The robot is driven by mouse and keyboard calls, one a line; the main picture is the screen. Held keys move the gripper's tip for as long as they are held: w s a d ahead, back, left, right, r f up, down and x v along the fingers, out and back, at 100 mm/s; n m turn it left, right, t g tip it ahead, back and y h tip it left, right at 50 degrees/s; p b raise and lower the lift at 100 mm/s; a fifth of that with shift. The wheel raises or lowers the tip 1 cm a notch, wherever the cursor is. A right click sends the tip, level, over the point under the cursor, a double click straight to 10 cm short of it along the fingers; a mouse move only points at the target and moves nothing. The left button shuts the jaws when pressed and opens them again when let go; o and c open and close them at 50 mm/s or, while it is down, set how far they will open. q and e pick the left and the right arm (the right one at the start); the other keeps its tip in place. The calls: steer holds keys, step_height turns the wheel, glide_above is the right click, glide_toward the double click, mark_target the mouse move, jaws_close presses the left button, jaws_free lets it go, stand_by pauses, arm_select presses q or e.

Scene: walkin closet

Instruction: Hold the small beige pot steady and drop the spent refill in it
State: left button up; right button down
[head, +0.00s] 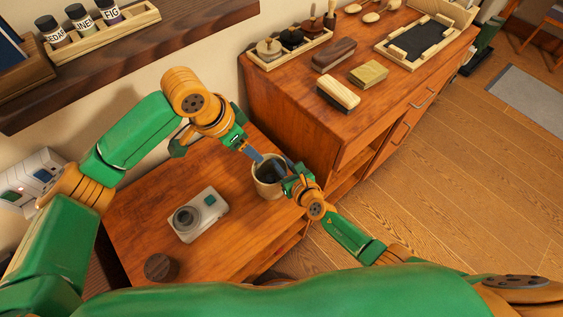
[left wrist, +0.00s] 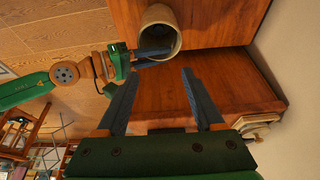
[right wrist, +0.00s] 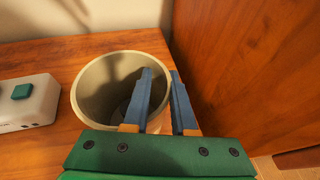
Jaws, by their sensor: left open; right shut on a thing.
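The small beige pot (head: 265,187) stands upright near the right end of the low wooden cabinet. My right gripper (head: 290,173) is shut on its rim, one finger inside the wall and one outside, as the right wrist view (right wrist: 161,74) shows. My left gripper (head: 254,154) is just above and beside the pot's mouth. In the left wrist view its fingers (left wrist: 160,74) are apart with nothing between them. The pot's inside (right wrist: 105,88) is dark. A greyish shape shows low in it beside my finger; I cannot tell whether it is the spent refill.
A grey-white camera-like device (head: 198,214) and a dark round knob-like thing (head: 161,267) lie on the low cabinet (head: 140,220). A taller dresser (head: 375,110) with brushes and trays stands behind. A wall shelf (head: 120,55) with labelled bottles hangs at upper left.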

steer(key=shift+s+f, duration=0.1)
steer(key=shift+f, duration=0.05)
steer(key=c, duration=0.8)
jaws_free()
arm_select(q)
steer(key=shift+v, duration=1.15)
arm_select(e)
steer(key=shift+o, duration=0.8)
arm_select(q)
steer(key=shift+w, duration=0.1)
